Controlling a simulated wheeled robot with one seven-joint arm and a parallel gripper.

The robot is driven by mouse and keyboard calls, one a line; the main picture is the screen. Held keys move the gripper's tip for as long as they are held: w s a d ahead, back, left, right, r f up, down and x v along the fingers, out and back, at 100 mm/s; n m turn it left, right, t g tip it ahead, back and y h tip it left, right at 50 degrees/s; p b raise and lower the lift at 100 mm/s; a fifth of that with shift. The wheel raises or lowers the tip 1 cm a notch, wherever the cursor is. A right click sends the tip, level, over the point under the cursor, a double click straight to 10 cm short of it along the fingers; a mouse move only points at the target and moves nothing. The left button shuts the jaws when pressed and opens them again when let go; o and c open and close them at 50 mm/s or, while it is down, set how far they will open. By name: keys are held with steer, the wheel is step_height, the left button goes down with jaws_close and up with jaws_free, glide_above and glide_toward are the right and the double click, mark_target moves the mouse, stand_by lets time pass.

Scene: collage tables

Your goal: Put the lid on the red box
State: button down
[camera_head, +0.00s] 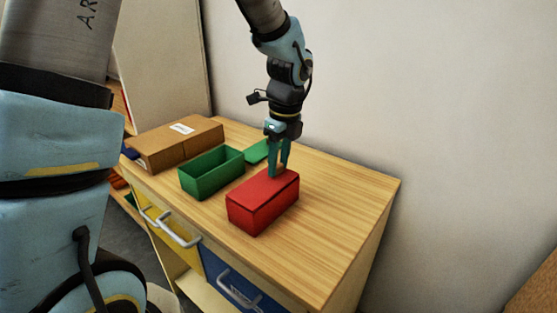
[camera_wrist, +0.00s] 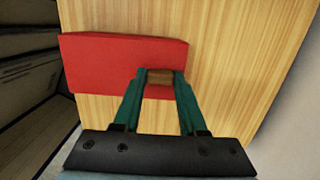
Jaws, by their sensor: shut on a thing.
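The red box (camera_head: 250,214) stands upright on the wooden table. A flat red lid (camera_head: 262,192) covers its top in the head view; I cannot tell whether it is fully seated. The lid's red top also shows in the wrist view (camera_wrist: 105,62). My gripper (camera_head: 279,172) points down at the far end of the lid. In the wrist view my gripper (camera_wrist: 160,77) has its two green fingers closed around a small brown piece at the lid's lower right edge. The fingers hide part of the lid there.
An open green box (camera_head: 208,185) stands to the left of the red box. A flat green lid (camera_head: 256,152) lies behind it. A brown cardboard box (camera_head: 160,152) is at the table's left end. The wooden table (camera_head: 335,205) is clear on the right, with a wall behind.

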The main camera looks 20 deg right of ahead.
jaws_free()
stand_by(0.7)
steer(key=shift+r, duration=0.15)
steer(key=shift+r+p, duration=3.4)
steer(key=shift+p, duration=0.15)
steer(key=shift+c, duration=0.2)
